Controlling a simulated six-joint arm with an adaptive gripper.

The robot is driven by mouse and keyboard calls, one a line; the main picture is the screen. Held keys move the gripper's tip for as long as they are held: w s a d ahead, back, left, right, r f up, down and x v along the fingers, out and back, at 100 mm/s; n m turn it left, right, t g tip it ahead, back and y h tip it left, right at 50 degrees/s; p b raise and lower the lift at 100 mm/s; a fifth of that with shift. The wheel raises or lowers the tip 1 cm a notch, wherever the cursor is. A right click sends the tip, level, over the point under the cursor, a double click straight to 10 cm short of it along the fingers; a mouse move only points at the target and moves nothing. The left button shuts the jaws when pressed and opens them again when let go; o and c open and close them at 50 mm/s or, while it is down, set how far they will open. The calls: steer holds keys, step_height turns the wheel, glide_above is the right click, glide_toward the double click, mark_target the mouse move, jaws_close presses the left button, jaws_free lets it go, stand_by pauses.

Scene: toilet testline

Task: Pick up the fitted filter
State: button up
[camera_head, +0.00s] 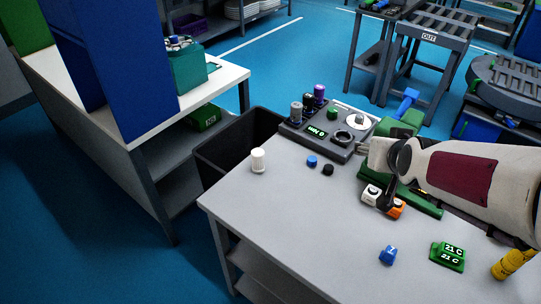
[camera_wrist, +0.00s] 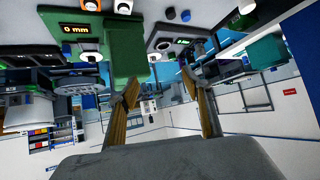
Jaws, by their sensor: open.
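No part is clearly marked as the fitted filter, and I cannot tell which one it is. A dark grey test station (camera_head: 318,142) stands at the table's back edge, with a white round part (camera_head: 356,121) and a dark round socket (camera_head: 343,137) on top. A ribbed white cylinder (camera_head: 258,160) stands upright apart from it, at the table's back left. My gripper (camera_head: 366,148) is at the station's right, beside a green device. In the wrist view my gripper (camera_wrist: 160,85) has its two tan fingers apart, with nothing held between them.
A blue cap (camera_head: 312,161) and black cap (camera_head: 328,169) lie before the station. White (camera_head: 371,194) and orange (camera_head: 396,208) blocks sit under my arm. A black bin (camera_head: 235,145) adjoins the table. The table's front left is clear.

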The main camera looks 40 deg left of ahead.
steer(key=w+a+f+n+y, duration=0.1)
steer(key=a+f, duration=0.3)
steer(key=a, duration=0.5)
steer(key=n+y, duration=0.3)
steer(key=y, duration=0.1)
glide_toward(259, 155)
steer(key=s+a+x, duration=0.1)
steer(key=x, duration=0.3)
steer(key=shift+w+d+r, duration=0.1)
steer(key=shift+d, duration=0.25)
steer(key=shift+x, duration=1.3)
steer(key=shift+w, duration=0.15)
steer(key=shift+x, duration=2.5)
steer(key=shift+w+d, duration=0.2)
